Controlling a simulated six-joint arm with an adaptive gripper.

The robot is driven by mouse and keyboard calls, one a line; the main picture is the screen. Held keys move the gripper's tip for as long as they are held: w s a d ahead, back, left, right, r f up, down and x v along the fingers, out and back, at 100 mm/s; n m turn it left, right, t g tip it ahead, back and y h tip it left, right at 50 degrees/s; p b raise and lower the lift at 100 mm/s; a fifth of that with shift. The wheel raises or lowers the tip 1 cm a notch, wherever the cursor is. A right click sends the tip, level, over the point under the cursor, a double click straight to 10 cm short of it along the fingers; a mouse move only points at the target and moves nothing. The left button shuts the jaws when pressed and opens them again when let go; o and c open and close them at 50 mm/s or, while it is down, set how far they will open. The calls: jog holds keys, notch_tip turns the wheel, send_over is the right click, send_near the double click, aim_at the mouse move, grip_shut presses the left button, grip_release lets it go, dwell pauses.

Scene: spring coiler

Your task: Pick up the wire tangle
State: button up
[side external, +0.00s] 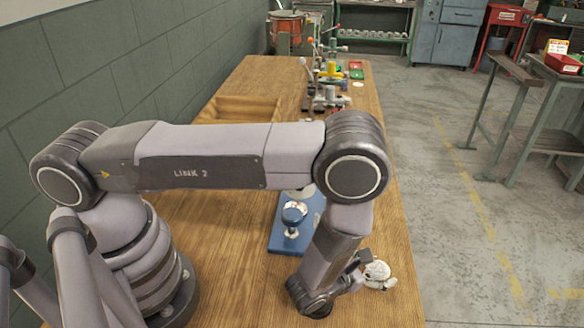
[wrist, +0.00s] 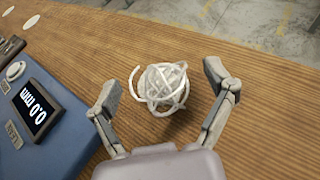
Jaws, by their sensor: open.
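The wire tangle (wrist: 163,86) is a loose ball of whitish wire with a stray end looping out to its left. It lies on the wooden bench top, ahead of my gripper (wrist: 162,92) in the wrist view. My gripper is open, with one finger to the left of the tangle and one to the right. Bare wood shows between the tangle and each finger. In the side external view, the tangle (side external: 377,271) lies near the bench's right edge, beside my gripper (side external: 362,275), which partly overlaps it.
A blue device (wrist: 40,110) with a digital display stands left of my gripper. It also shows on the bench in the side external view (side external: 285,242). The wooden bench (side external: 385,200) ends just beyond the tangle. Several small tools and a wooden tray (side external: 240,108) sit farther back.

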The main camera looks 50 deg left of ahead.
jog(key=shift+w, duration=0.2)
jog(key=c, duration=1.2)
jog(key=shift+c, duration=0.2)
